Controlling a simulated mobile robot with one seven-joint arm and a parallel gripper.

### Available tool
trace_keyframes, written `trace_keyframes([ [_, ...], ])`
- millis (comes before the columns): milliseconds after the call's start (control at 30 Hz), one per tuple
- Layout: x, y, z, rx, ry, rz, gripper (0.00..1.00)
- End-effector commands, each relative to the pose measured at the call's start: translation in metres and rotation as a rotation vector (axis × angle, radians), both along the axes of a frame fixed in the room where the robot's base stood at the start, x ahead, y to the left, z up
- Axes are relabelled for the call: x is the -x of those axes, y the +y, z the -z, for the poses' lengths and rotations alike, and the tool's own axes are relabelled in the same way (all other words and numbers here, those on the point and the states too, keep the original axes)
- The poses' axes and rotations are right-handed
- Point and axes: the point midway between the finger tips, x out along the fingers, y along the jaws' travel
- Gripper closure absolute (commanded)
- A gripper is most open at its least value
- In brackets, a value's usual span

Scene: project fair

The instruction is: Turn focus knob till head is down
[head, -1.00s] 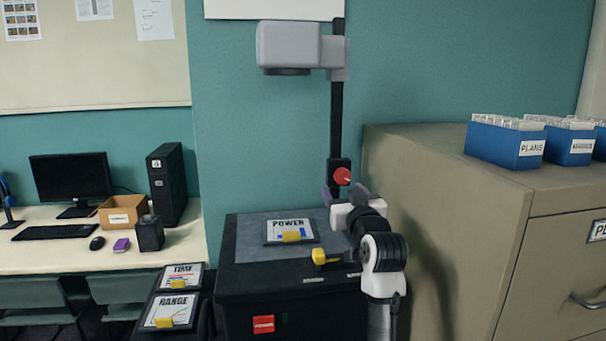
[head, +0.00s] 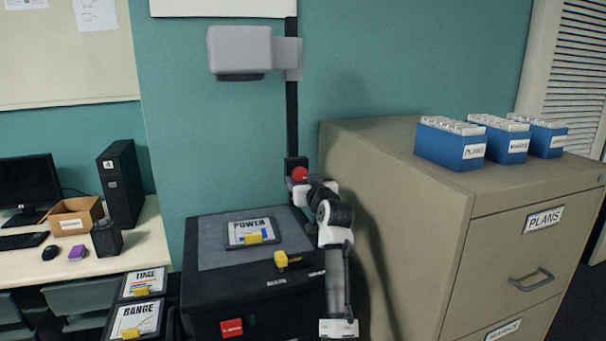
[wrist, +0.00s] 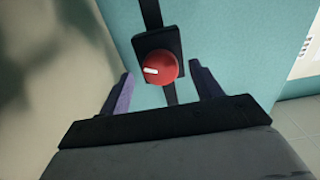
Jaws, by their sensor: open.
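The red focus knob (head: 300,174) sits on a black block low on the projector's upright post (head: 292,110). In the wrist view the knob (wrist: 157,67) shows a white mark pointing left and lies ahead of my gripper (wrist: 157,88), between the lines of its two purple fingers. My gripper is open, and I see no contact with the knob. In the head view my gripper (head: 296,190) is close to the knob and partly hidden by my own arm. The grey projector head (head: 240,50) is high on the post, near its top.
The projector's black base (head: 255,290) carries a POWER card (head: 250,232) and a yellow-handled part (head: 287,259). A beige filing cabinet (head: 390,200) with blue file boxes (head: 450,145) stands close on the right. TIME and RANGE cards (head: 137,318) are at lower left.

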Motion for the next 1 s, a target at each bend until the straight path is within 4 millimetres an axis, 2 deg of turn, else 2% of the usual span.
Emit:
trace_keyframes([
  [200, -0.0126, 0.0043, 0.0, 0.0, 0.0, 0.0, 0.36],
  [500, -0.0138, 0.0046, 0.0007, 0.0, 0.0, 0.0, 0.36],
  [833, -0.0136, 0.0044, 0.0007, -0.001, 0.0, 0.0, 0.79],
  [1000, -0.0135, 0.0044, 0.0012, 0.006, -0.002, 0.0, 0.8],
])
